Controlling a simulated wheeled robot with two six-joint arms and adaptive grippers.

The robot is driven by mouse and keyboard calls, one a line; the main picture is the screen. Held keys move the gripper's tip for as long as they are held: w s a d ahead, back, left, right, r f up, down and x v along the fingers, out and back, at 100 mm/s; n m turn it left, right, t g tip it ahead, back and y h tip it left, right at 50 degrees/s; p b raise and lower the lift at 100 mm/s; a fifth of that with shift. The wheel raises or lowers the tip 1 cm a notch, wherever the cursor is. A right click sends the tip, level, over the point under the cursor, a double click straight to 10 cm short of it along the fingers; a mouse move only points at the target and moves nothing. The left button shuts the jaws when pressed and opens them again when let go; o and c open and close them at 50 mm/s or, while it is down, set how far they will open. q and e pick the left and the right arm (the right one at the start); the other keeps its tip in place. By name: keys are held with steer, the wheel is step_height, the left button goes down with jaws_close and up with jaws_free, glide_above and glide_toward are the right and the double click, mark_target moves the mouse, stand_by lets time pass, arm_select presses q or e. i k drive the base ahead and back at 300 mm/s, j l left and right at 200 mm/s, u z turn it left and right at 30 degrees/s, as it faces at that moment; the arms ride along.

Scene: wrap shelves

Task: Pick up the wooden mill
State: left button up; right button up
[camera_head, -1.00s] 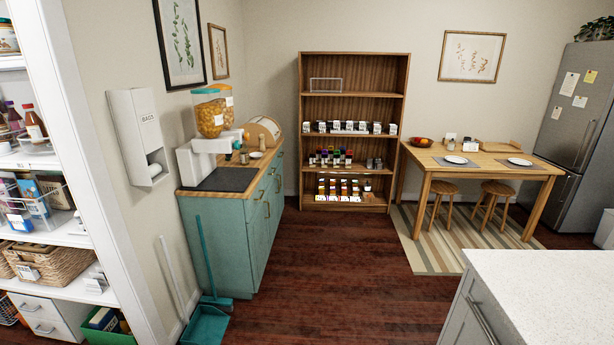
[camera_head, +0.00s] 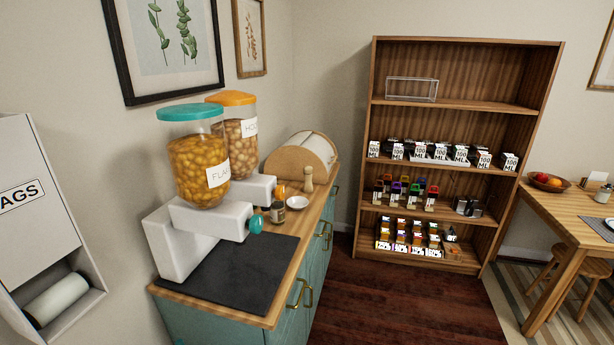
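A small pale wooden mill (camera_head: 308,180) stands upright on the wooden top of the teal cabinet, towards its far end. It is in front of the round wooden bread bin and just behind a small white dish (camera_head: 297,203). A dark-labelled jar (camera_head: 278,212) and a small orange-topped container (camera_head: 279,191) stand to its left. Neither of my grippers shows in the head view.
Two dispensers, one teal-lidded (camera_head: 199,165) and one orange-lidded (camera_head: 238,140), stand left on the cabinet (camera_head: 285,312). A dark mat (camera_head: 230,274) covers its near end. A bread bin (camera_head: 286,163) is behind. A stocked bookcase (camera_head: 372,235) stands right; floor (camera_head: 405,305) before it is clear.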

mark_target(308, 187)
steer(key=i+l+u, duration=0.15)
steer(key=u, duration=0.25)
steer(key=i+l+u, duration=0.2)
steer(key=u, duration=0.15)
steer(key=i+l+u, duration=0.1)
steer(key=l+u, duration=0.15)
steer(key=u, duration=0.15)
steer(key=i+l+u, duration=0.1)
steer(key=l+u, duration=0.25)
